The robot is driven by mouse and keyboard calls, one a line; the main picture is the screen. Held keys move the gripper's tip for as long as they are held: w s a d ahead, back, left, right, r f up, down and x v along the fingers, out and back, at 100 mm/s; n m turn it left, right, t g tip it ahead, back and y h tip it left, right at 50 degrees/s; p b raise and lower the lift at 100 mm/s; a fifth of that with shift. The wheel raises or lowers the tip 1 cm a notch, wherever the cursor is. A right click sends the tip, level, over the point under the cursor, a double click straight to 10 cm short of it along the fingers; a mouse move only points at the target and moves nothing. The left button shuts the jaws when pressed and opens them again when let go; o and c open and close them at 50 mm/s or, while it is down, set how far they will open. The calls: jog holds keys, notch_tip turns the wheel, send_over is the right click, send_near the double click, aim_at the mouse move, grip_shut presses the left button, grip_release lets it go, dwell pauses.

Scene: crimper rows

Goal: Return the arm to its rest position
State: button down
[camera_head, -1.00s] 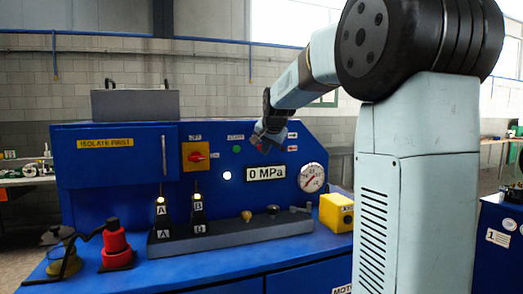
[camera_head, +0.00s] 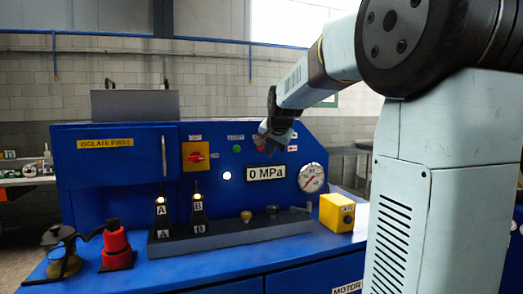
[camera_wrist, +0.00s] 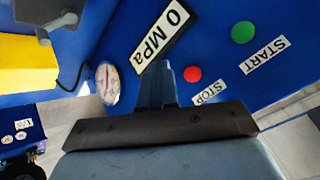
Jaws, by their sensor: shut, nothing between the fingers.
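My gripper (camera_head: 264,146) is in front of the blue crimper panel (camera_head: 110,165), above the 0 MPa display (camera_head: 266,173), with nothing held. In the wrist view my gripper's fingers (camera_wrist: 158,82) are together, pointing toward the panel between the display (camera_wrist: 163,32) and the red STOP button (camera_wrist: 193,74). The green START button (camera_wrist: 243,32) is to the right there. My arm is raised and reaches leftward from the right side of the head view. Whether the fingers touch the panel cannot be told.
A yellow box (camera_head: 337,212) and a pressure gauge (camera_head: 312,177) are at the panel's right. A grey rail (camera_head: 230,233) holds levers marked A and B. A red tool (camera_head: 116,245) stands at the bench's left. The air above the panel is clear.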

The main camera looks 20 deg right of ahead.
jog(key=shift+s, duration=0.1)
jog(key=s+a+f+n+g, duration=0.1)
jog(key=s+a+f+n, duration=0.1)
jog(key=s, duration=0.9)
jog(key=s+a+f+n+g, duration=0.1)
jog(key=s+a+f+n, duration=0.2)
jog(key=s+f, duration=0.4)
jog(key=s+a+f+n+g+y, duration=0.1)
jog(key=s+a+f+n, duration=0.1)
jog(key=s, duration=1.4)
notch_tip(320, 180, down, 2)
jog(key=shift+s+a+f+n, duration=0.2)
jog(key=shift+s+n, duration=0.15)
jog(key=shift+n, duration=0.45)
jog(key=c, duration=1.8)
grip_release()
jog(key=shift+c, duration=0.2)
